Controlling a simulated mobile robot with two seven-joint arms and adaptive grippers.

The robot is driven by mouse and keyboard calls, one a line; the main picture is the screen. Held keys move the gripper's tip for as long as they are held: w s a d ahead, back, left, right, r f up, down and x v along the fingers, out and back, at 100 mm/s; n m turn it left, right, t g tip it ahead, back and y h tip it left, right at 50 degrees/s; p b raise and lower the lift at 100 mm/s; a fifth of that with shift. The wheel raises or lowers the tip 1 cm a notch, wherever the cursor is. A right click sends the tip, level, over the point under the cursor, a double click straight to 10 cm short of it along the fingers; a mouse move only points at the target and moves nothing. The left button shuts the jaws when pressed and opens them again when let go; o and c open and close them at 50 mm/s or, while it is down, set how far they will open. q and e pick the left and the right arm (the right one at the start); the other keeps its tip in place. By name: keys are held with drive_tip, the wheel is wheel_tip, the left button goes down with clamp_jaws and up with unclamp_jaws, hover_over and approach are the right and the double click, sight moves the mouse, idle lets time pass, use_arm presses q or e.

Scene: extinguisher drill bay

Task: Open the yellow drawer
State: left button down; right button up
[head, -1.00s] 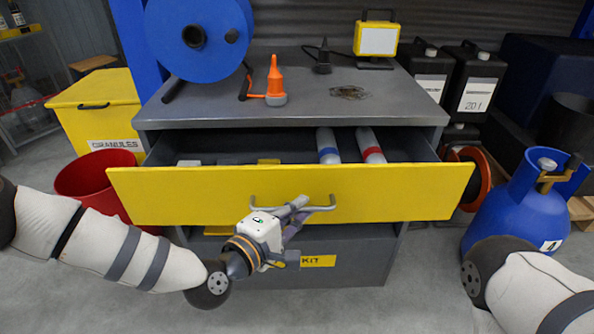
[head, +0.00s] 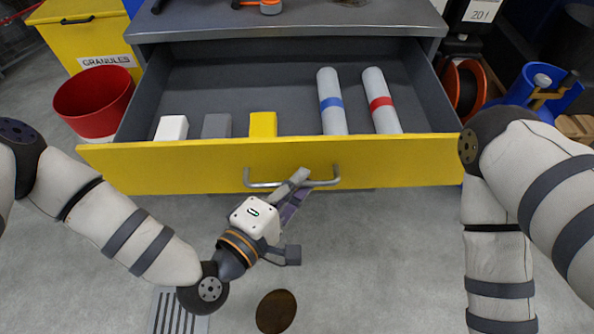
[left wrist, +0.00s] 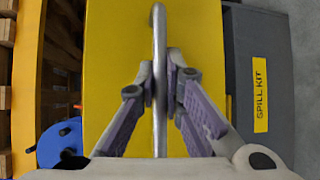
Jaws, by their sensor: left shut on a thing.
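The yellow drawer (head: 210,170) stands well out of the grey cabinet, with its inside showing. Its grey metal bar handle (head: 262,184) runs across the front panel. My left gripper (head: 300,180) is shut on the handle. In the left wrist view, the handle (left wrist: 159,50) passes between the purple-padded fingers of my left gripper (left wrist: 161,88), and the yellow front (left wrist: 115,50) is behind it. In the head view my right arm is at the right, but its gripper is out of view.
In the drawer lie a white block (head: 172,128), a grey block (head: 216,126), a yellow block (head: 263,124) and two tubes, one blue-banded (head: 331,88), one red-banded (head: 378,88).

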use_arm(q)
drive_tip(key=c, duration=1.7)
unclamp_jaws()
drive_tip(key=v, duration=1.2)
drive_tip(key=shift+d, duration=0.1)
